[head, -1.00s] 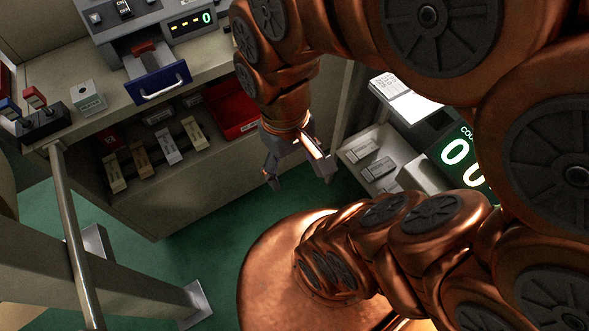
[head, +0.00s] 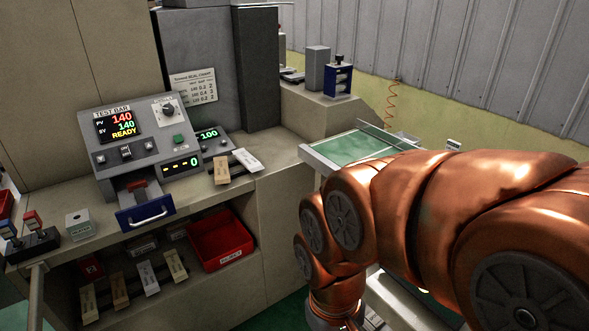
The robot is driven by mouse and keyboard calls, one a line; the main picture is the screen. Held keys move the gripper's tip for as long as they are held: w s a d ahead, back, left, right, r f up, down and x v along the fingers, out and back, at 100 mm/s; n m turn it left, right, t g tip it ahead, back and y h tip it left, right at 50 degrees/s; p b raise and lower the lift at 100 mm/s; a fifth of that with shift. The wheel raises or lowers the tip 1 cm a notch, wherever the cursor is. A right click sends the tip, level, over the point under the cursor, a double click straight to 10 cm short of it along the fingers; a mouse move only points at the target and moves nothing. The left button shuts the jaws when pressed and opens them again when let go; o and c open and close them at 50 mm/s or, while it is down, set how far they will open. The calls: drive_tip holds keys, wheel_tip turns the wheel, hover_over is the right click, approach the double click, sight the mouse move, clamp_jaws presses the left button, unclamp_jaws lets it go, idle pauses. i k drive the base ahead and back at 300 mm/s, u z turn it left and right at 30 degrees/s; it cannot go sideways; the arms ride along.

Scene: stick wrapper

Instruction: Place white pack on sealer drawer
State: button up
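The sealer (head: 128,150) stands on the counter at left, its display reading READY. Its drawer, with a blue front (head: 136,221) and silver handle, sticks out toward me; a dark red piece is at its back. A white pack (head: 148,278) leans on the shelf below, among tan and cream packs. Another whitish pack (head: 247,159) lies on the counter right of the sealer, beside a tan pack (head: 221,170). My copper arm comes in from the right and bends down at the bottom; my gripper is below the picture edge and hidden.
A red bin (head: 222,240) sits on the shelf right of the packs. A small grey box (head: 79,225) and a stamp stand (head: 32,246) are on the counter left of the drawer. A green-topped conveyor (head: 350,148) lies behind my arm. A metal rail (head: 36,285) is at lower left.

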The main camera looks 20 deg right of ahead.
sight(141, 197)
drive_tip(key=z, duration=0.25)
drive_tip(key=k, duration=0.55)
drive_tip(key=u, duration=0.7)
drive_tip(key=i, duration=2)
drive_tip(key=z, duration=0.1)
